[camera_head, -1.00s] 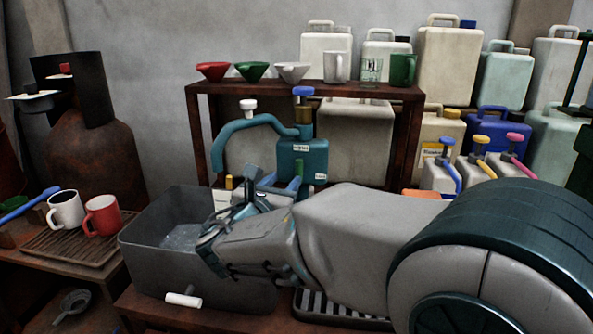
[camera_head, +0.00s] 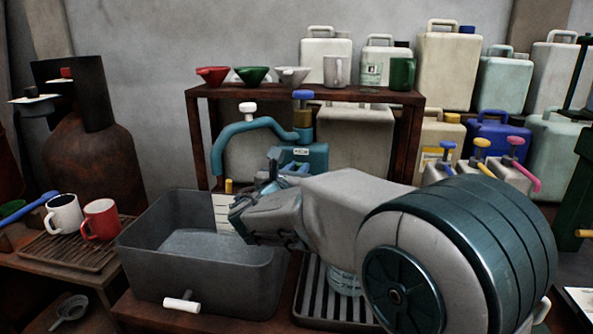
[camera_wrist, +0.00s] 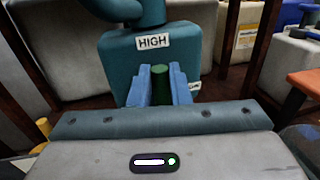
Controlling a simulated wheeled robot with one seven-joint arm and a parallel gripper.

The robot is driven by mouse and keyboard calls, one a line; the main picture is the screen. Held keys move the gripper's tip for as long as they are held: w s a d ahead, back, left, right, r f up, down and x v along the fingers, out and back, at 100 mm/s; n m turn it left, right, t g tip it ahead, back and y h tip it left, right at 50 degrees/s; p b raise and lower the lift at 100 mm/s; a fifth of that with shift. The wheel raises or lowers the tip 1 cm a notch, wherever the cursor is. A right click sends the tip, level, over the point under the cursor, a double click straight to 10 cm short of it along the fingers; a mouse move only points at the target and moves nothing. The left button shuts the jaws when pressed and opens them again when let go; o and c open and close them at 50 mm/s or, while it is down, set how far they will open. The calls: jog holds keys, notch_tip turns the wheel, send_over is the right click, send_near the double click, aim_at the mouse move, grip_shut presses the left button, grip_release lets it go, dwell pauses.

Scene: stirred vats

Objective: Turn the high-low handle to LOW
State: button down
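The teal dispenser body (camera_head: 305,158) stands in front of the rusty shelf, with a curved teal spout reaching left over the grey basin. In the wrist view its front (camera_wrist: 120,55) bears a HIGH label (camera_wrist: 153,41). A second label (camera_wrist: 194,86) at lower right is mostly hidden behind a finger. The green high-low handle (camera_wrist: 160,82) shows as an upright stub below the HIGH label. My gripper (camera_wrist: 160,90) has its blue fingers on both sides of the handle, with no clear gap. In the head view my gripper (camera_head: 272,180) hides the handle.
The grey basin (camera_head: 150,270) holds liquid and stands left of my gripper. A drain grate (camera_head: 312,300) lies below my arm. Red and white mugs (camera_head: 100,220) stand at left. Pump bottles (camera_head: 485,170) stand at right.

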jog(key=shift+f+m+b, duration=0.1)
jog(key=shift+m+b, duration=0.2)
jog(key=m+b, duration=0.3)
jog(key=b, duration=0.1)
jog(key=d+f+m+y+b, duration=0.1)
jog(key=m+b, duration=0.3)
jog(key=d+m+g+y+b, duration=0.1)
jog(key=m+b, duration=0.3)
jog(key=shift+s+f, duration=0.15)
jog(key=shift+s, duration=0.05)
jog(key=shift+d+f+m+y+b, duration=0.15)
jog(key=shift+m+y+b, duration=0.75)
jog(key=shift+m+b, duration=1.2)
